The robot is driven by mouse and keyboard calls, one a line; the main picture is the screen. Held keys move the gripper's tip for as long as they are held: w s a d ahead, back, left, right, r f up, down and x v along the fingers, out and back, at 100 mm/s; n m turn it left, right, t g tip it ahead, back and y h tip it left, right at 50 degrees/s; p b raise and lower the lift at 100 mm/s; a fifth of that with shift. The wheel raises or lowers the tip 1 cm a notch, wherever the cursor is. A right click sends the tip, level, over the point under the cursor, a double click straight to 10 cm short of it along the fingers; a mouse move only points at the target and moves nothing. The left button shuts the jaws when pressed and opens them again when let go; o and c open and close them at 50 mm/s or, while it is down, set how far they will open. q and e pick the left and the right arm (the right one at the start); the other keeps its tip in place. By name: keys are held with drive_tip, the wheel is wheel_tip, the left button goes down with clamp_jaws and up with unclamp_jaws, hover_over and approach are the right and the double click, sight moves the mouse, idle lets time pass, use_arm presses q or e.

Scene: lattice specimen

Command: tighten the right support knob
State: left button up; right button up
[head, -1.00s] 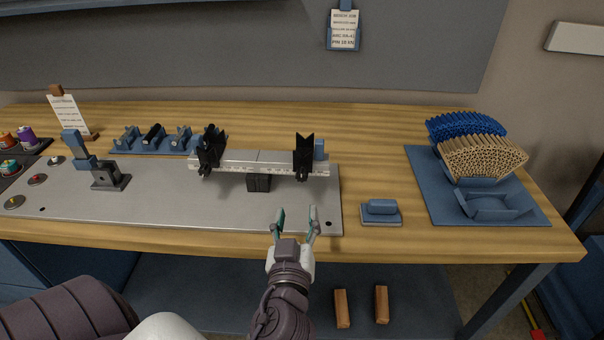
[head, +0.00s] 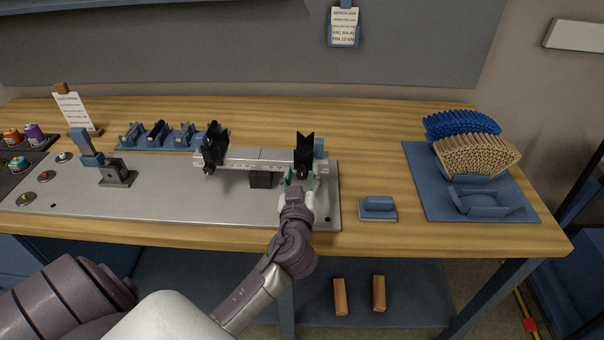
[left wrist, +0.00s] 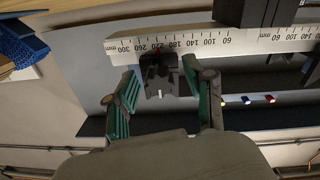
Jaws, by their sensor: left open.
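The right support (head: 305,146) is a black V-topped block on the pale scale beam (head: 258,158). Its black knob (head: 303,172) faces the front, low on the support, partly hidden by my gripper. My left gripper (head: 300,181) is open right in front of it. In the left wrist view, the dark knob (left wrist: 160,77) with a white mark lies between the spread green-padded fingers of my left gripper (left wrist: 160,68), with a gap visible on each side. The left support (head: 213,146) is a similar black block at the beam's other end. My right gripper is not in view.
The beam stands over a grey metal plate (head: 170,195). A lever clamp (head: 110,170) stands left, and a blue rack (head: 160,140) with small parts lies behind. A small blue block (head: 377,206) and a blue tray (head: 430,190) with tube bundles are at right.

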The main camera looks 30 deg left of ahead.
use_arm(q)
drive_tip(key=c, duration=1)
clamp_jaws()
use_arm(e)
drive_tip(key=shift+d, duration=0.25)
